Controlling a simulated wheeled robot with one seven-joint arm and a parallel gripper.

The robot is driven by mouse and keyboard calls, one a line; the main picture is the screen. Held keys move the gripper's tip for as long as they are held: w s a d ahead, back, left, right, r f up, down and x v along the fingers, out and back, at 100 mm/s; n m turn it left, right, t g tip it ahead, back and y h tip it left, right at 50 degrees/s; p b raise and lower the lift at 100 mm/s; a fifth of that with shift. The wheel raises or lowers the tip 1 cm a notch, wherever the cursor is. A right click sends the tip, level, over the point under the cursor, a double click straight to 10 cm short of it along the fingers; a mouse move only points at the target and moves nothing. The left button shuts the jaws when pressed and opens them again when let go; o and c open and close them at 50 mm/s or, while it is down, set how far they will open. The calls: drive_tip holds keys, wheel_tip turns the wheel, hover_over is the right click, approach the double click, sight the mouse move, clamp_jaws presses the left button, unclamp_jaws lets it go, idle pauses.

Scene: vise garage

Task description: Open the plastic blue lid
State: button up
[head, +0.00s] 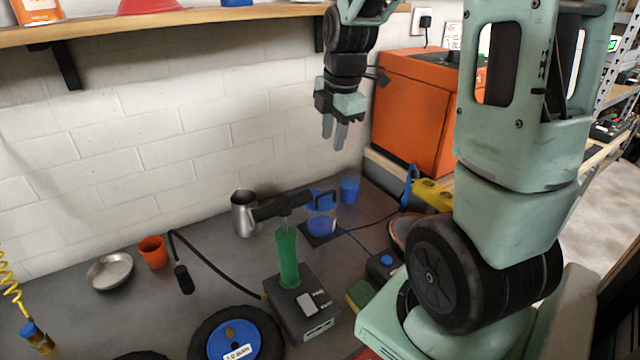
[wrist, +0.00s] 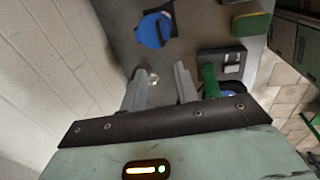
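A clear container with a blue lid (head: 322,195) stands on a dark square pad on the bench in the head view. Its lower part looks blue too, and a black tool head partly covers it. In the wrist view a blue round thing (wrist: 152,31), probably this container, lies beyond my fingertips. I cannot tell the lid from the body there. My gripper (head: 335,140) hangs above the back of the bench near the wall, fingers pointing down, higher than the container and apart from it. In the wrist view its fingers (wrist: 160,75) are spread with nothing held between them.
A green-handled tool (head: 287,258) with a black head stands in front of the container. A metal pitcher (head: 244,214) is left of it and a blue cup (head: 349,190) is behind right. An orange cabinet (head: 415,105) stands right of my gripper. A shelf (head: 150,22) runs above.

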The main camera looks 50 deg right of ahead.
sight(324, 195)
drive_tip(key=w+f, duration=0.1)
drive_tip(key=f, duration=0.4)
drive_tip(key=w+f, duration=0.1)
drive_tip(key=f, duration=0.4)
drive_tip(key=w+f, duration=0.1)
drive_tip(key=f, duration=0.4)
drive_tip(key=shift+d+f+p, duration=0.3)
drive_tip(key=shift+d+p, duration=0.05)
drive_tip(key=shift+p, duration=0.05)
clamp_jaws()
